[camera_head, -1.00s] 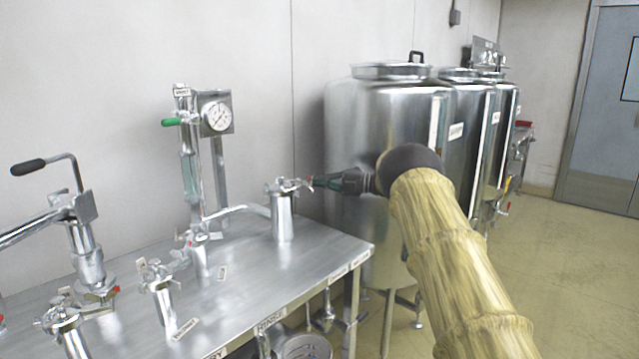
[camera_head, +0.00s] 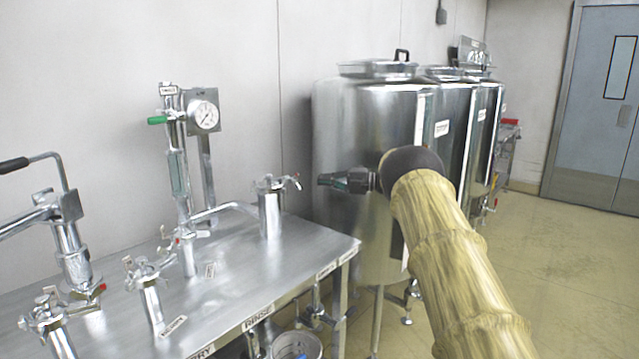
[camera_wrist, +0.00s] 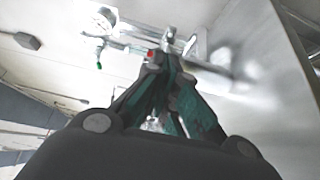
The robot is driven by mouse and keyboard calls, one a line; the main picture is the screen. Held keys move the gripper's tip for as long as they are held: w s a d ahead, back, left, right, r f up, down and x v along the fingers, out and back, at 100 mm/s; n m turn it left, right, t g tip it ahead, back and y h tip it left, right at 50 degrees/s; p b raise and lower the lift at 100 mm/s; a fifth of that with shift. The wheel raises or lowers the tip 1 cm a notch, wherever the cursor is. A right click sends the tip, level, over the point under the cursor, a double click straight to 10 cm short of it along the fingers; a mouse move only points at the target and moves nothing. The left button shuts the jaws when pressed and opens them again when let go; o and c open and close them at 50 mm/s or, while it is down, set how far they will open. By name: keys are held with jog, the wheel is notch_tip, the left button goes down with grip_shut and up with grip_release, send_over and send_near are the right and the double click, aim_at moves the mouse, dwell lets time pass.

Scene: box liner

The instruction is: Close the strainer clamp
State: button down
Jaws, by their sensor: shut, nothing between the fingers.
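A steel cylinder with a clamp on top, which looks like the strainer (camera_head: 270,215), stands upright near the table's right end. Its clamp (camera_head: 272,183) has a lever reaching right, with a red tip (camera_head: 297,185). I cannot tell whether the clamp is fully closed. My gripper (camera_head: 322,180) is shut and empty, just right of the lever tip at about the same height, with a small gap in the picture. In the wrist view, my gripper's dark green fingers (camera_wrist: 163,62) are together; a red tip (camera_wrist: 151,54) shows beside them, and the clamp is mostly hidden.
The steel table (camera_head: 235,290) carries similar clamped fittings, such as one at front left (camera_head: 150,295). A gauge (camera_head: 204,115) and green handle (camera_head: 157,120) stand behind. A large steel tank (camera_head: 350,120) is close behind my gripper. Open floor (camera_head: 560,270) lies right.

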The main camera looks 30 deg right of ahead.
aim_at(283, 187)
jog(key=s+d+r+m+t+h+p, duration=0.1)
jog(key=s+d+m+t+h+p, duration=0.2)
jog(key=d+m, duration=0.4)
jog(key=s+d+r+m+t+h+p, duration=0.1)
jog(key=s+d+m+t+h+p, duration=0.15)
jog(key=d+m+t+p, duration=0.3)
jog(key=s+a+m+g+h+p, duration=0.1)
jog(key=s+a+m+h+p, duration=0.15)
jog(key=a+m, duration=0.45)
jog(key=s+a+m+g+h+p, duration=0.2)
jog(key=s+a+m+p, duration=0.3)
jog(key=a, duration=0.4)
jog(key=p+x, duration=0.3)
jog(key=x, duration=1.2)
jog(key=shift+r+m, duration=0.2)
jog(key=shift+m, duration=0.25)
jog(key=shift+t, duration=0.25)
jog(key=shift+w, duration=0.15)
